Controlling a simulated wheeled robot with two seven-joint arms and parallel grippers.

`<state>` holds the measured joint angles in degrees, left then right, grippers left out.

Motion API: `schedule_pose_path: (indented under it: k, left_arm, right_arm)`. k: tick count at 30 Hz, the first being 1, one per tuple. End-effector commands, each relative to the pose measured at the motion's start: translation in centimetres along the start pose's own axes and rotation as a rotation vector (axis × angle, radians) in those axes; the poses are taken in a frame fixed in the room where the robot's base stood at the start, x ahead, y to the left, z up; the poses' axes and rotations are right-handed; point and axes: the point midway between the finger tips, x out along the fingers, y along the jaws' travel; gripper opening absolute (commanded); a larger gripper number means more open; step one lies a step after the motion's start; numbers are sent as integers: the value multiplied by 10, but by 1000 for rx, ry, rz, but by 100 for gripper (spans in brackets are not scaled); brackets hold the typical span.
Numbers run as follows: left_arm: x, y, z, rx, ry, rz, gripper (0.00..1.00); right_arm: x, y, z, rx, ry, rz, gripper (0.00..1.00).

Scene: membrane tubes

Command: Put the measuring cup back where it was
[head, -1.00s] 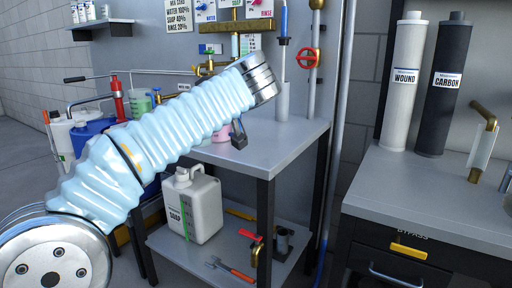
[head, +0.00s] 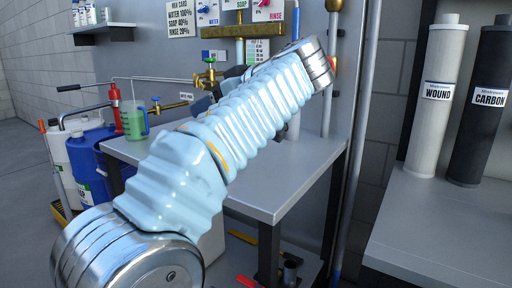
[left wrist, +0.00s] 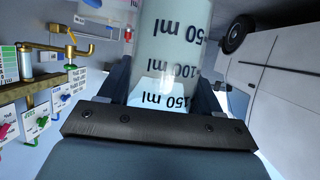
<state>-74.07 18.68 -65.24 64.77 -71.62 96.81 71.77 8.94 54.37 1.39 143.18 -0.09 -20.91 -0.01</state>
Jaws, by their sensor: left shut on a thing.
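The measuring cup (left wrist: 172,35) is clear, with black marks of 50, 100 and 150 ml. In the left wrist view it sits between the fingers of my left gripper (left wrist: 160,78), which is shut on it. In the head view my left arm crosses the middle, and only dark parts of the left gripper (head: 220,88) show behind it. The cup itself is hidden there behind the arm. My right gripper is in neither view.
A grey bench (head: 265,190) stands below my left arm, with a green jug (head: 133,119) at its left and brass valves (head: 210,75) behind. Blue (head: 88,165) and white containers stand left. White (head: 437,95) and black filters (head: 484,110) stand on the right counter (head: 430,225).

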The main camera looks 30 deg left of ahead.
Motion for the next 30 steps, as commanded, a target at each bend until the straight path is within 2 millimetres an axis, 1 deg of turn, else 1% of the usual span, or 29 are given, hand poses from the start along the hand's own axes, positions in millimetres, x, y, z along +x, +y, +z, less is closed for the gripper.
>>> schedule_pose_path:
  k: [1,5,6,9,12,19,21,25,27,30]
  left_arm:
    - [-2,12,0,4,4,-7,24]
    - [0,45,17,3,5,-7,24]
    - [2,54,25,5,4,-6,24]
    - [8,68,48,4,2,-5,24]
    - [12,80,62,3,1,-3,24]
    - [16,93,78,1,0,-1,24]
    - [19,98,86,2,0,-3,24]
    - [26,96,105,3,-2,-1,24]
    - [28,96,110,1,-1,0,24]
    - [29,96,112,-1,-1,0,24]
  right_arm:
    - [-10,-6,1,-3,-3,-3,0]
    - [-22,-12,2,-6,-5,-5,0]
    - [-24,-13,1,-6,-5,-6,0]
    - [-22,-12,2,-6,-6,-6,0]
    - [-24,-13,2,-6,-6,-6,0]
    - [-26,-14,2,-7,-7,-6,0]
    - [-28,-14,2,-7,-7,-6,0]
    - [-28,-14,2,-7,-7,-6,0]
    - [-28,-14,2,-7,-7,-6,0]
    - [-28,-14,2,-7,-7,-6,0]
